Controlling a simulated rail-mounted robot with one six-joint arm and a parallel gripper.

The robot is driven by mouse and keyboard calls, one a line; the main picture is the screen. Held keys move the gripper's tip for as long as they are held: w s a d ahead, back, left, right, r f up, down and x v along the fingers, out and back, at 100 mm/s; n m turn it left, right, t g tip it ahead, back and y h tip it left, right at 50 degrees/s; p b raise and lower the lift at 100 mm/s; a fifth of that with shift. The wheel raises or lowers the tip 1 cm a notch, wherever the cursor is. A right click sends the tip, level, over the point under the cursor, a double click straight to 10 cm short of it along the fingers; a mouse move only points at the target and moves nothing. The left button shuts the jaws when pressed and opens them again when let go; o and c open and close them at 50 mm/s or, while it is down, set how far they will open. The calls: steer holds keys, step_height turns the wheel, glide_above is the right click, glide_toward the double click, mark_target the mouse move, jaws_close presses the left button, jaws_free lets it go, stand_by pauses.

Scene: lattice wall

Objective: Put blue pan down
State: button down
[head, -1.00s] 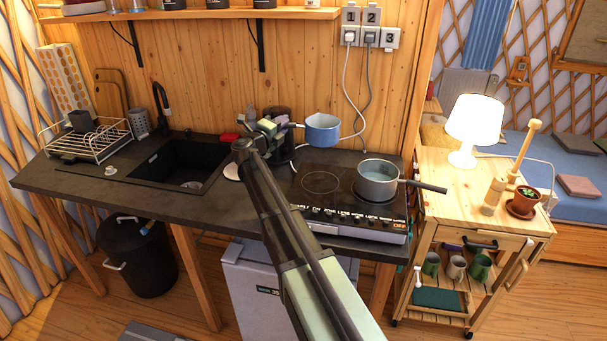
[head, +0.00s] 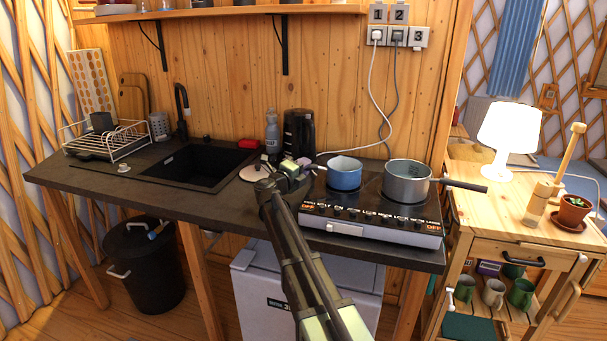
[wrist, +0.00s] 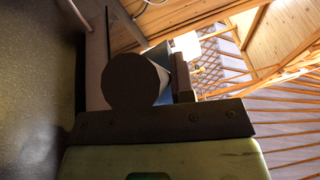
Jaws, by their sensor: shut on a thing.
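The blue pan (head: 345,178) is at the left part of the stove (head: 372,216), upright, with its handle pointing left toward my gripper (head: 308,166). My gripper is shut on the pan's handle. The pan looks to be on the stove top or just above it; I cannot tell whether it touches. In the wrist view, the dark round handle end (wrist: 137,82) sits at the jaws, with a little of the blue pan (wrist: 158,56) behind it.
A grey pot (head: 408,188) stands on the stove's right side, its handle reaching right past the counter edge. A black kettle (head: 299,133) and a grey bottle (head: 272,132) stand behind my gripper. The sink (head: 200,165) is to the left. Two cables hang behind the stove.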

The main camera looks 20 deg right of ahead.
steer(key=shift+f, duration=0.2)
steer(key=c, duration=1)
jaws_free()
steer(key=shift+r, duration=0.1)
steer(key=shift+r, duration=0.35)
steer(key=b+v, duration=0.1)
steer(key=v, duration=1.1)
steer(key=shift+f, duration=0.1)
